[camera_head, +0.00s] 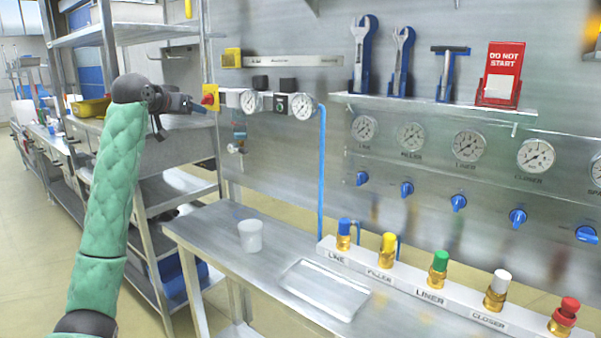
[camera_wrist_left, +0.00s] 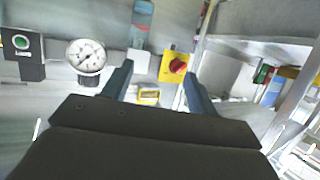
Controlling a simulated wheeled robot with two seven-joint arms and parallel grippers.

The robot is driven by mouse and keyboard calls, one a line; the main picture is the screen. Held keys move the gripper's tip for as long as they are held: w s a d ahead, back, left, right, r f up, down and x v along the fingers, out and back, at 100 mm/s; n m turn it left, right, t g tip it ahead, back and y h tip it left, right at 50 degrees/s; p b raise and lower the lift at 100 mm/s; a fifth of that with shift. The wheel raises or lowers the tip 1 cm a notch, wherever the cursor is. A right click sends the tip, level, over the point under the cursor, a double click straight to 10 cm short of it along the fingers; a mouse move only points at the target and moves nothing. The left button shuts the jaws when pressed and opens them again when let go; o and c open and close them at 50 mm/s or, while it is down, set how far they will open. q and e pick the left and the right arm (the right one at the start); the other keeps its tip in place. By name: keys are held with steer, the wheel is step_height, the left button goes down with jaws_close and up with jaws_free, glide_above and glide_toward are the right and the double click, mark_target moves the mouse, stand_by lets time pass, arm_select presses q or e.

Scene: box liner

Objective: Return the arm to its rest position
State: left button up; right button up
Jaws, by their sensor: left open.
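My left arm (camera_head: 108,200), in a green padded sleeve, rises along the left of the head view. My left gripper (camera_head: 203,108) is at its top end, pointing right toward a red knob on a yellow plate (camera_head: 210,90). In the left wrist view the two fingers of the gripper (camera_wrist_left: 157,75) stand apart with nothing held between them. The red knob and yellow plate (camera_wrist_left: 177,65) show beyond the right finger; I cannot tell whether there is contact. My right gripper is out of view.
A metal shelf rack (camera_head: 150,190) stands close behind my left arm. A steel bench (camera_head: 215,240) carries a white cup (camera_head: 250,236), a clear tray (camera_head: 325,290) and a row of coloured valves. Gauges and a tool shelf (camera_head: 430,108) line the wall.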

arm_select(q)
steer(key=s+d+f+g+y+p, duration=0.1)
steer(key=s+d+f, duration=0.3)
steer(key=s+f, duration=0.6)
steer(key=s+d+f+g+y+p, duration=0.1)
steer(key=s+d+f, duration=0.35)
steer(key=f, duration=0.85)
steer(key=s+d+f+g+y+p, duration=0.1)
steer(key=s+d+f+p, duration=0.15)
steer(key=s+f, duration=0.85)
steer(key=s+d+f+g+p, duration=0.1)
steer(key=s+d+f+g, duration=0.1)
steer(key=s+f, duration=0.7)
steer(key=s+d+f+g, duration=0.1)
steer(key=s+f+g, duration=0.2)
steer(key=s+f, duration=0.6)
steer(key=s+d+f+g+p, duration=0.1)
steer(key=s+d+f+g, duration=0.1)
steer(key=s+f, duration=0.8)
steer(key=s+g, duration=0.1)
steer(key=s, duration=0.8)
steer(key=shift+d+n+h+p, duration=0.3)
steer(key=shift+d+n+h, duration=0.05)
steer(key=shift+n+h, duration=0.05)
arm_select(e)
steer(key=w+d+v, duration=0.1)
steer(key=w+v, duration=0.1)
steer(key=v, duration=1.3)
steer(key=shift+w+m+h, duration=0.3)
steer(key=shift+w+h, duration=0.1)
